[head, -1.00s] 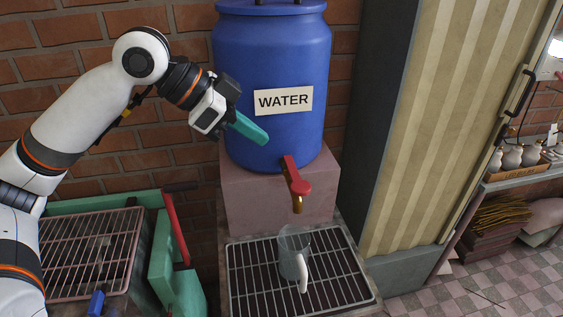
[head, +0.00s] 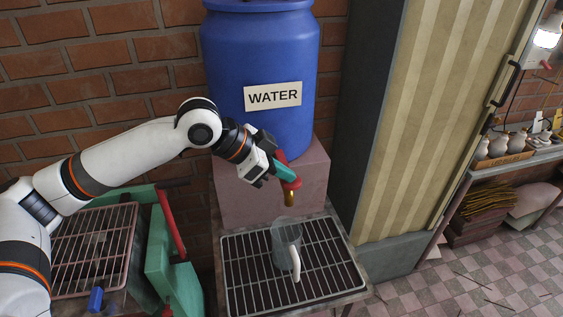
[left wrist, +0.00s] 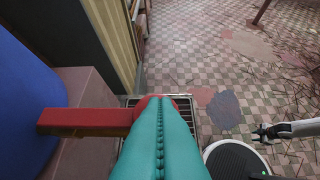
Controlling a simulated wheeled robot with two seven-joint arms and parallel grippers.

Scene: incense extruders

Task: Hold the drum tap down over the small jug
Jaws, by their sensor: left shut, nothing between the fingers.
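The blue drum (head: 262,50) labelled WATER has a red tap (head: 291,183) low on its front, with a brass spout (head: 289,199) pointing down. The clear small jug (head: 284,243) with a white handle stands upright on the grate below the spout. My left gripper (head: 284,171) is shut and empty, its teal fingers at the top of the tap. In the left wrist view the fingers (left wrist: 161,125) overlap the red tap (left wrist: 85,122) and hide part of its round end. I cannot tell whether they press on it. My right gripper (left wrist: 263,133) shows small at the right there.
The drum stands on a pink block (head: 240,195) behind the metal grate (head: 250,285). A green frame with a red lever (head: 168,222) and another rack (head: 85,255) stand left. A tall striped cabinet (head: 425,120) stands close on the right.

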